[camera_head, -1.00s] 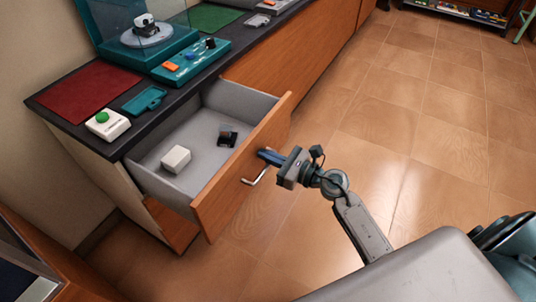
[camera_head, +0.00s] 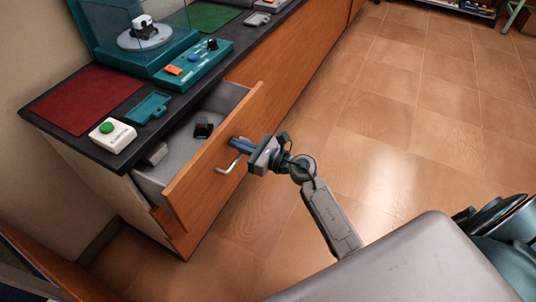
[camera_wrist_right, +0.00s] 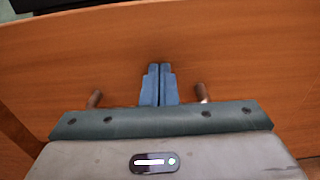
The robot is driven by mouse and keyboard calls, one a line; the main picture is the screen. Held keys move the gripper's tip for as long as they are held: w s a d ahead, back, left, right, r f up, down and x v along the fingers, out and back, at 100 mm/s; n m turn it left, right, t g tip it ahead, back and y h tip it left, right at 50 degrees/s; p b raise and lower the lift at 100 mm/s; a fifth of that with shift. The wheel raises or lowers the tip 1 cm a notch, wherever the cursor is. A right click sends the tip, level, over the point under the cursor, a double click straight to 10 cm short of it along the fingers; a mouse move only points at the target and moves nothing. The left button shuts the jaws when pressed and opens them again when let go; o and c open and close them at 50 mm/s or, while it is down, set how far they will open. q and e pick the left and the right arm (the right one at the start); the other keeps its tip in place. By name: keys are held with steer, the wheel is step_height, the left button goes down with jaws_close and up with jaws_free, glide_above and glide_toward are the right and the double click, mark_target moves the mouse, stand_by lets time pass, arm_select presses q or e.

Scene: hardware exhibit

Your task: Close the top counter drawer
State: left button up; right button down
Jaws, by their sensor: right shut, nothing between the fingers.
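The top counter drawer (camera_head: 213,158) has a wooden front and a grey inside, and stands partly open under the dark countertop. Its silver handle (camera_head: 229,164) is on the front. My right gripper (camera_head: 238,144) is shut and empty, its blue fingertips at the drawer front just above the handle. In the right wrist view the shut fingers (camera_wrist_right: 160,82) point at the wooden front (camera_wrist_right: 235,60), between the two handle posts (camera_wrist_right: 96,98); the bar is hidden behind the gripper. Contact looks likely but is hard to tell. My left gripper is not in view.
On the counter are a white box with a green button (camera_head: 112,135), a teal turntable device (camera_head: 150,45) and a red mat (camera_head: 86,100). The tiled floor (camera_head: 370,150) at right is clear.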

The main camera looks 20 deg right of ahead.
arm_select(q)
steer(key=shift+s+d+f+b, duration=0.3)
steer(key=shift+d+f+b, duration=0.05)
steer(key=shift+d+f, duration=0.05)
arm_select(e)
steer(key=x, duration=1.3)
steer(key=shift+w+a+r, duration=0.15)
steer(key=shift+w+r, duration=0.05)
steer(key=shift+r, duration=0.1)
